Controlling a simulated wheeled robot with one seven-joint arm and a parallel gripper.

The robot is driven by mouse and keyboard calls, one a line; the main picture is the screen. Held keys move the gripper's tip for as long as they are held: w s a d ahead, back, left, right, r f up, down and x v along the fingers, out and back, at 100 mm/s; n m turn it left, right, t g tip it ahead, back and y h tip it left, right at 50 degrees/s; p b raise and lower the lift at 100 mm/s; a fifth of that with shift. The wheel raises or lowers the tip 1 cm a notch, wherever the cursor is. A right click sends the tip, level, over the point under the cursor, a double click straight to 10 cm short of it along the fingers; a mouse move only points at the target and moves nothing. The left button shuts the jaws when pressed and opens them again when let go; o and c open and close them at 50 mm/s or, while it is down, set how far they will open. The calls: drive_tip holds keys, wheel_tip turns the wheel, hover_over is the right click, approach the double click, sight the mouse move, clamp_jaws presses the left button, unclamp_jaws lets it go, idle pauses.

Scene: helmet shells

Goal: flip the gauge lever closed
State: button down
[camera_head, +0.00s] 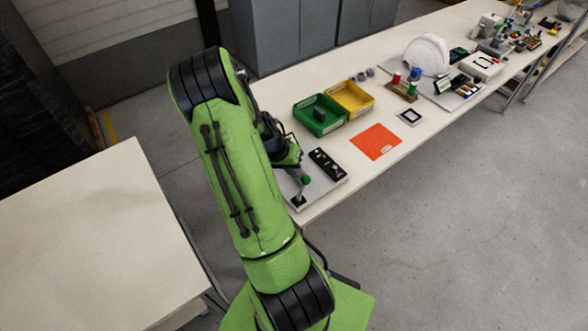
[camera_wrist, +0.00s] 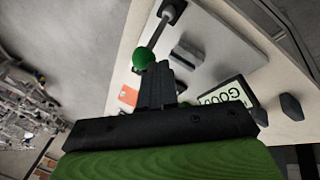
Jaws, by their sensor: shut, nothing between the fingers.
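The gauge lever is a thin grey rod with a green ball knob (camera_head: 306,180), rising tilted from a dark pivot on a pale base plate (camera_head: 328,190) at the near end of the bench. In the wrist view the green knob (camera_wrist: 144,59) is just beside my fingertips, and the rod runs up to the dark pivot (camera_wrist: 172,11). My gripper (camera_wrist: 160,68) is shut and empty; I cannot tell whether it touches the knob. A display (camera_wrist: 228,96) with partly hidden lettering lies to the right of the fingers. In the head view my arm hides most of the gripper.
A black panel (camera_head: 327,163) sits on the plate behind the knob. Green (camera_head: 318,128) and yellow (camera_head: 372,108) bins, an orange sheet (camera_head: 368,146) and a white helmet shell (camera_head: 428,52) stand farther along the bench. An empty table (camera_head: 90,235) is at left.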

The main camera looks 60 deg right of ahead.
drive_tip(key=shift+s+d+f+t+y+b, duration=0.15)
drive_tip(key=shift+s+d+y+b, duration=0.15)
drive_tip(key=shift+d, duration=0.3)
drive_tip(key=shift+s+d+t+y+b, duration=0.15)
drive_tip(key=shift+s+d+y+b, duration=0.15)
drive_tip(key=shift+d, duration=0.25)
drive_tip(key=a+p+v, duration=0.1)
drive_tip(key=v, duration=1.5)
drive_tip(key=shift+w+p, duration=0.35)
drive_tip(key=shift+f, duration=0.1)
